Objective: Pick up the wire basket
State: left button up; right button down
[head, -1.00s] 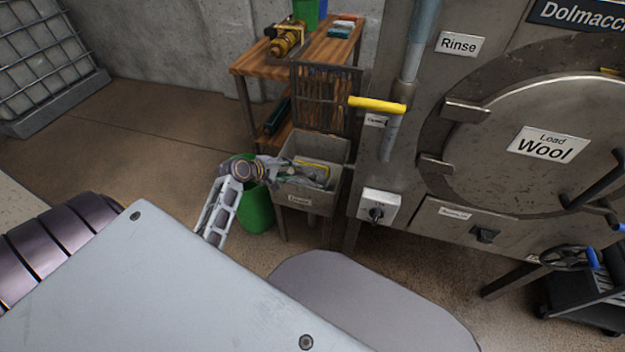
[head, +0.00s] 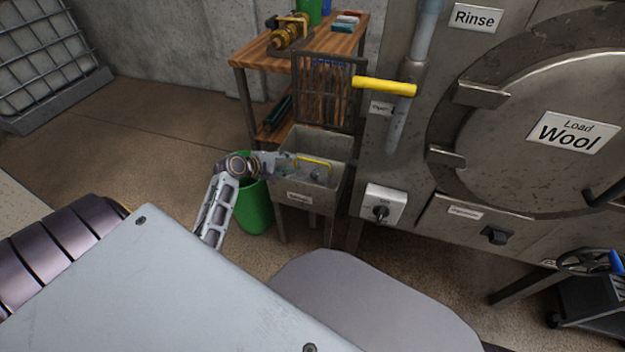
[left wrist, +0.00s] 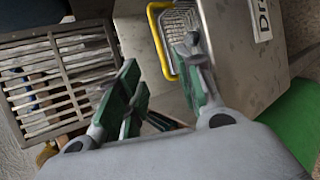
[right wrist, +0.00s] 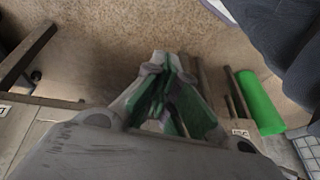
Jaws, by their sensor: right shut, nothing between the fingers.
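The wire basket (left wrist: 190,57) sits inside a grey metal drain box (head: 304,198), with its yellow handle (head: 314,160) along one edge. In the left wrist view the yellow handle (left wrist: 160,45) and the mesh lie just beyond my left fingers. My left gripper (head: 290,163) reaches over the left side of the box. It is open with green pads, and the handle appears beyond the gap between the fingers, not gripped. My right gripper (right wrist: 165,65) shows only in the right wrist view, shut and empty above the floor.
A slatted grate (head: 325,90) stands upright behind the box. A green bin (head: 254,208) stands left of it. A wooden shelf table (head: 250,62) is behind. The large machine (head: 410,160), with a yellow lever (head: 385,87), borders the right. Open floor lies left.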

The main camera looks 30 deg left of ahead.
aim_at(309, 160)
jog(key=shift+r, duration=0.15)
pick_arm(q)
jog(key=shift+w, duration=0.1)
